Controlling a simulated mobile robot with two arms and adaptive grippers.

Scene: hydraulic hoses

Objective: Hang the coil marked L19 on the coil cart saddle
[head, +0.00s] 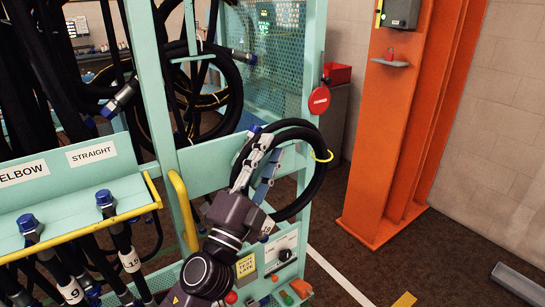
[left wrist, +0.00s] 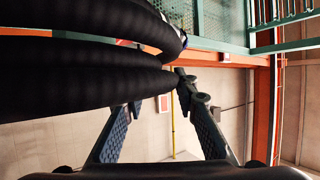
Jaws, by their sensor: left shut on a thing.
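My left gripper (head: 262,150) is shut on a black hose coil (head: 312,190) at the right end of the mint-green cart frame (head: 152,85). The coil stands roughly upright, with a blue-capped end fitting and a yellow band at its right side. Other black coils hang around a mint-green bracket (head: 192,58) on the frame; I cannot tell whether that is the saddle. My right gripper is not in view.
A bin labelled STRAIGHT (head: 92,153) and hanging hoses with blue caps stand at the left. A yellow handle (head: 183,205) is on the frame. A red round tag (head: 319,100) hangs close behind the coil. An orange column (head: 395,130) stands right; floor between is clear.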

